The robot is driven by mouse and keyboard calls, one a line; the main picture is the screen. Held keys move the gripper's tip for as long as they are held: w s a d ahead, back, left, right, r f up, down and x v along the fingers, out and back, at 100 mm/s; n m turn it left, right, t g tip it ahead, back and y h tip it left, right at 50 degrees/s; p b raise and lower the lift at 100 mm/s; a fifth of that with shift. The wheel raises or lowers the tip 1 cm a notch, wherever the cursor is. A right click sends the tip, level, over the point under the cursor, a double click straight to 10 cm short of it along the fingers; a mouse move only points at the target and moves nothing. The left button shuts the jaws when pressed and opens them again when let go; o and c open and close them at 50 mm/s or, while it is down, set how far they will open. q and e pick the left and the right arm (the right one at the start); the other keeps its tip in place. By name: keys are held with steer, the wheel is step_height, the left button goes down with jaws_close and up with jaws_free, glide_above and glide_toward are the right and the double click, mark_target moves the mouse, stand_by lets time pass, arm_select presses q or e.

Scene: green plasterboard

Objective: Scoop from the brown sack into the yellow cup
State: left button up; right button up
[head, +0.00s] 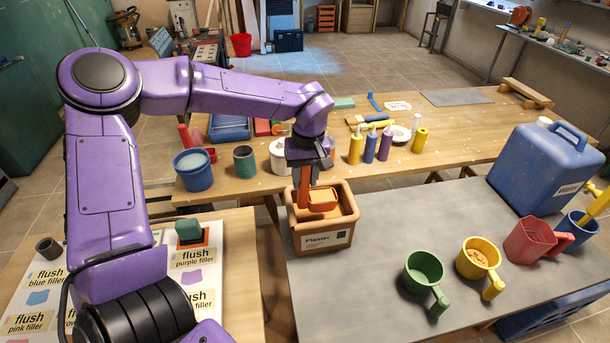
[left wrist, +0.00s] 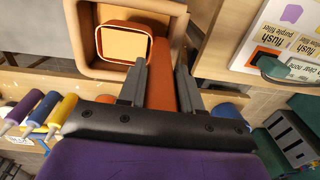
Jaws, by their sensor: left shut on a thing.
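The brown sack (head: 322,242), labelled Plaster, stands open on the grey table and holds orange-tan filler. My left gripper (head: 308,160) is above it, shut on the handle of an orange scoop (head: 305,183). The scoop's bowl is inside the sack mouth. In the left wrist view the scoop handle (left wrist: 162,90) lies between the fingers of my left gripper (left wrist: 160,72). The bowl looks filled with orange-tan filler there, inside the sack rim (left wrist: 85,40). The yellow cup (head: 468,268) stands upright to the right, with some orange filler in it. My right gripper is not in view.
A green cup (head: 422,270) stands between the sack and yellow cup. A red cup (head: 532,240), a blue cup (head: 580,230) and a big blue canister (head: 540,175) are further right. Bottles and pots line the wooden table behind. The grey table's front left is clear.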

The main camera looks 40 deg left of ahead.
mark_target(305, 168)
arm_select(q)
steer(key=shift+r+p, duration=1.35)
steer(key=shift+r, duration=0.15)
step_height(305, 168, up, 2)
steer(key=shift+p, duration=0.5)
steer(key=shift+r+t, duration=0.3)
steer(key=shift+r, duration=1)
steer(key=o, duration=0.3)
steer(key=c, duration=0.3)
